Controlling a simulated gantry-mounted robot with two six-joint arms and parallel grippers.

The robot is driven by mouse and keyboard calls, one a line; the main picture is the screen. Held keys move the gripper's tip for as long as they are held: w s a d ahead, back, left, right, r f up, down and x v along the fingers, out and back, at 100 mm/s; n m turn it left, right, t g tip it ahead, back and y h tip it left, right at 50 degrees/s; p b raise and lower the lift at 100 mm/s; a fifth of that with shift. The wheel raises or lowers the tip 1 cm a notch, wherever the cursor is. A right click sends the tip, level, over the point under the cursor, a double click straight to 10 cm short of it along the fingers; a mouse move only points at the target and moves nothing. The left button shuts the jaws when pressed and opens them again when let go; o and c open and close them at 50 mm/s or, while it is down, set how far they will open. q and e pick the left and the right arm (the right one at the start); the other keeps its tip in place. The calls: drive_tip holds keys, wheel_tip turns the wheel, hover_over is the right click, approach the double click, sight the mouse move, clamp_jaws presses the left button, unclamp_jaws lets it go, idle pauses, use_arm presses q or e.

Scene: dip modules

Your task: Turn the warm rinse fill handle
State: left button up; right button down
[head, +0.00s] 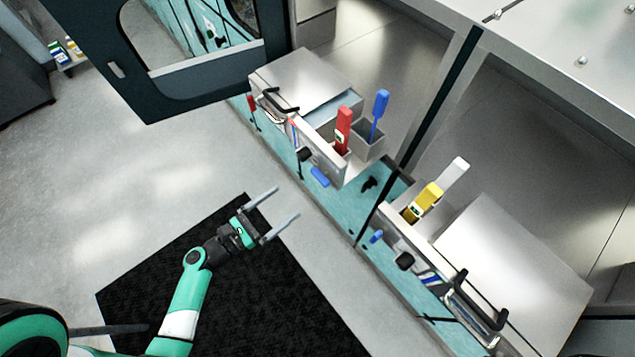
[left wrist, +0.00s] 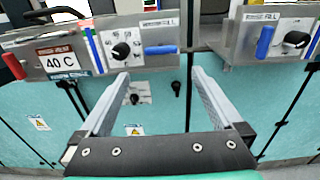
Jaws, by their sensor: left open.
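Two steel control panels carry blue handles under FILL labels. The left panel's blue handle (head: 320,177) lies flat beside a black knob (head: 304,154); it also shows in the left wrist view (left wrist: 161,50), lying level, near a 40 C sign (left wrist: 61,64). The right panel's blue handle (head: 376,237) stands steeply in the left wrist view (left wrist: 265,42). The small label wording is too blurred to tell which is warm rinse. My left gripper (head: 286,203) is open and empty, short of the panels. In its wrist view its fingers (left wrist: 160,74) point at the left panel's handle.
A red handle (head: 252,112) and bar handles (head: 279,101) are at the left module's far end. A dark door (head: 180,96) stands at the back left. Black mat and grey floor (head: 150,190) are clear.

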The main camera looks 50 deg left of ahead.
sight(317, 179)
use_arm(q)
drive_tip(key=w, duration=1.1)
drive_tip(key=shift+w+d+r, duration=0.1)
drive_tip(key=shift+w+d, duration=0.3)
drive_tip(key=c, duration=1.2)
drive_tip(key=shift+o, duration=0.2)
